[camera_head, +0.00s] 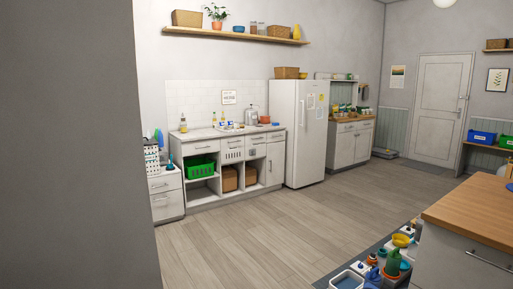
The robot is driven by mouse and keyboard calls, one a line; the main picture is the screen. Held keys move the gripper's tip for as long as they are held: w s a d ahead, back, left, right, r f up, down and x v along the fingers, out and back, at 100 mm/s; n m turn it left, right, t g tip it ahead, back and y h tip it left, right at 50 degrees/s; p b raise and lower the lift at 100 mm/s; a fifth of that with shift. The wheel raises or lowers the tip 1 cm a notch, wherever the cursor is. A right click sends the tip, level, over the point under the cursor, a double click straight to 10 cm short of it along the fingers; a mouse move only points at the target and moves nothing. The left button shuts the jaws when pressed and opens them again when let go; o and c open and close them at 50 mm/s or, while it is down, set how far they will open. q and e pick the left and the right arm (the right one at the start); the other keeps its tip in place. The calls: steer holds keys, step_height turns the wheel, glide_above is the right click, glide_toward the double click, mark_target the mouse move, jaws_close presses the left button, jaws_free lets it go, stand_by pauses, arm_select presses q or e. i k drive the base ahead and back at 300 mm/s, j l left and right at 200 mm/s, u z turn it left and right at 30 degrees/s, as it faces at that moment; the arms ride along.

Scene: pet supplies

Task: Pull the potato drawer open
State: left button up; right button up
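No drawer shows a readable potato label, so I cannot tell which one is the potato drawer. A white kitchen counter (212,134) stands against the far wall. Its front has several shut drawers, including a wide left drawer (200,147) and a drawer with dark slots (232,155). A low white drawer cabinet (165,200) stands at its left end, also shut. A wood-topped cabinet at the lower right has a shut drawer front (480,258) with a bar handle. Neither of my grippers is in view.
Open floor (260,225) lies before the counter. A grey wall (70,150) blocks the left. A white fridge (299,130) stands right of the counter. Bottles and tubs crowd a dark mat (322,283) at the lower right.

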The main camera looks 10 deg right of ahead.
mark_target(258, 140)
steer(key=i+z, duration=0.2)
steer(key=z, duration=0.3)
steer(key=i, duration=6.25)
steer(key=i+z, duration=0.15)
steer(key=i, duration=0.4)
steer(key=i+j+z, duration=0.1)
steer(key=i, duration=0.5)
steer(key=i+j+z, duration=0.15)
steer(key=i, duration=0.4)
